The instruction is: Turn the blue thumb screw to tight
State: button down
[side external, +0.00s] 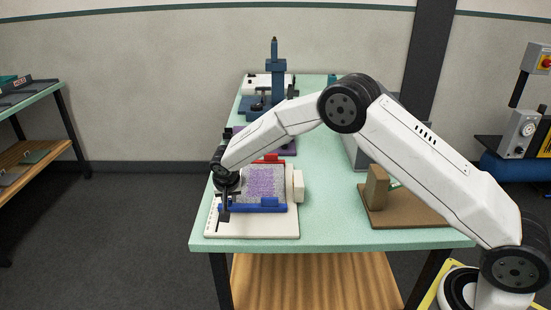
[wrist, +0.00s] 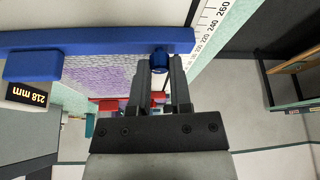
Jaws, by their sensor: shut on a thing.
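The blue thumb screw (wrist: 159,60) sits at the end of a long blue bar in the wrist view. My gripper (wrist: 160,66) has one finger on each side of the screw and is shut on it. In the side external view my gripper (side external: 226,203) reaches down at the left end of the blue bar (side external: 250,208); the screw itself cannot be made out there. The bar also crosses the top of the wrist view (wrist: 100,39). It lies along the front of a grey and purple tufted piece (side external: 265,182). I cannot tell how tight the screw is.
A white base plate (side external: 230,230) carries the frame; a ruler scale (wrist: 212,22) runs beside the screw. A display (wrist: 27,95) reads 218 mm. A red bar (side external: 270,158) lies behind. A brown block (side external: 377,187) stands right. The green table front (side external: 330,240) is clear.

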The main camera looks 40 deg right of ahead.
jog(key=m+g+h, duration=0.1)
jog(key=m, duration=0.3)
jog(key=shift+w, duration=0.1)
jog(key=m, duration=0.2)
jog(key=m+g, duration=0.1)
jog(key=m, duration=0.1)
jog(key=shift+w+a+g+h, duration=0.1)
jog(key=shift+g+h, duration=0.2)
jog(key=shift+h, duration=0.1)
jog(key=m+g, duration=0.1)
jog(key=m, duration=0.2)
jog(key=shift+m, duration=0.3)
jog(key=shift+w+m+g, duration=0.1)
jog(key=shift+m+g, duration=0.7)
jog(key=shift+m, duration=0.9)
jog(key=c, duration=0.5)
grip_release()
jog(key=shift+c, duration=0.2)
jog(key=shift+r, duration=0.15)
